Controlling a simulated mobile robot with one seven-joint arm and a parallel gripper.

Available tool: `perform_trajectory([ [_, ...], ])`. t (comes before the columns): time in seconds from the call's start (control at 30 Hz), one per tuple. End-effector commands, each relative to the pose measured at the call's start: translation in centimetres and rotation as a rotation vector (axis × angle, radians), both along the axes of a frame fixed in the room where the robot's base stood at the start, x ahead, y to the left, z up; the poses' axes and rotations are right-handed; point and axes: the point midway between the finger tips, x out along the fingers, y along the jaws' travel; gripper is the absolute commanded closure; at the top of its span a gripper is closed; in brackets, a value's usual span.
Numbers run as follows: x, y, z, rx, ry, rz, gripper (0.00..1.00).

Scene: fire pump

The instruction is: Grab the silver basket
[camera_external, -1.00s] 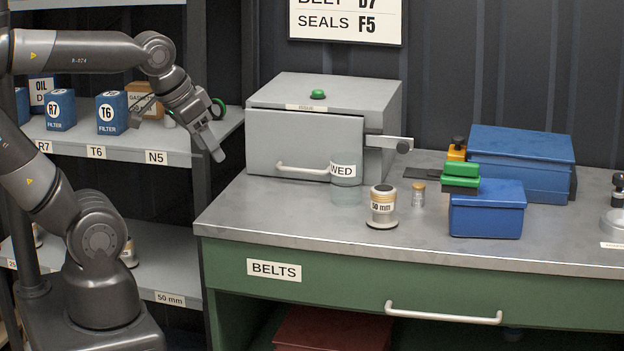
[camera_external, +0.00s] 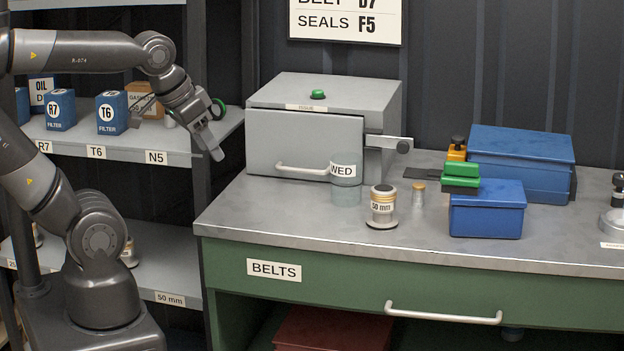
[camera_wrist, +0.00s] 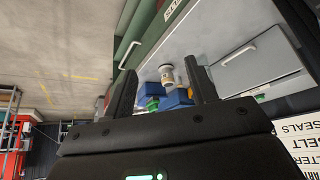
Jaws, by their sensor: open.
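I see nothing that is plainly a silver basket. A cylinder with a metal base and a "50 mm" label (camera_external: 382,207) stands upright on the bench top. A smaller metal cylinder with a tan cap (camera_external: 418,195) stands to its right. A shiny round metal piece (camera_external: 614,222) is cut off at the right edge. My gripper (camera_external: 210,142) is left of the bench, in front of the shelves, apart from these things. In the wrist view my gripper (camera_wrist: 161,84) is open and empty. The labelled cylinder (camera_wrist: 167,74) shows between its fingers, some way off.
A grey cabinet (camera_external: 305,135) stands at the bench's back left, with a clear "WED" jar (camera_external: 345,185) before it. Shelves (camera_external: 120,150) hold filters at left. The bench's front left is clear.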

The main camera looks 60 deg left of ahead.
Motion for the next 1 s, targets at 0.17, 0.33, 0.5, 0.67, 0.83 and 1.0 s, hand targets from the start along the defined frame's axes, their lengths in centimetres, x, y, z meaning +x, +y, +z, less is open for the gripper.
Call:
perform_trajectory([
  [0.17, 0.5, 0.0, 0.3, 0.018, 0.002, -0.022, 0.48],
  [0.33, 3.7, 0.2, 1.6, 0.138, 0.025, -0.186, 0.48],
  [0.5, 9.1, 0.3, 3.1, 0.323, 0.065, -0.464, 0.48],
  [0.67, 14.5, 0.2, 3.7, 0.484, 0.107, -0.737, 0.48],
  [0.83, 20.5, 0.0, 3.4, 0.639, 0.152, -1.033, 0.48],
  [1.0, 26.6, -0.3, 2.1, 0.777, 0.194, -1.335, 0.48],
])
